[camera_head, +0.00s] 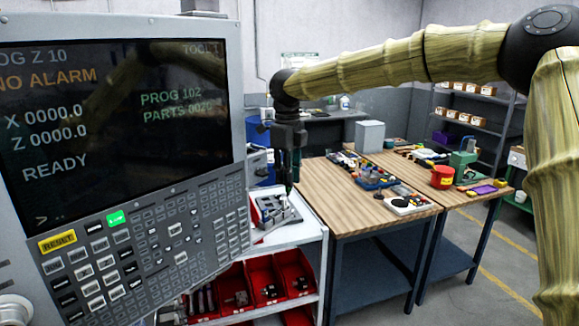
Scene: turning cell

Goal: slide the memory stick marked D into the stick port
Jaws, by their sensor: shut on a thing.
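My gripper (290,183) points straight down above a grey holder (270,222) on the white cart. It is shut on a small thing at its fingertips. The thing is too small and dark to make out, and no letter D can be read on it. The holder carries small grey and dark pieces, too small to tell apart. The machine's control panel (240,75) fills the left side, with a lit screen (110,160) above grey keys. I cannot make out the stick port on it.
Red bins (232,274) with parts sit on the white cart's (308,220) lower shelf. The panel stands close left of my gripper.

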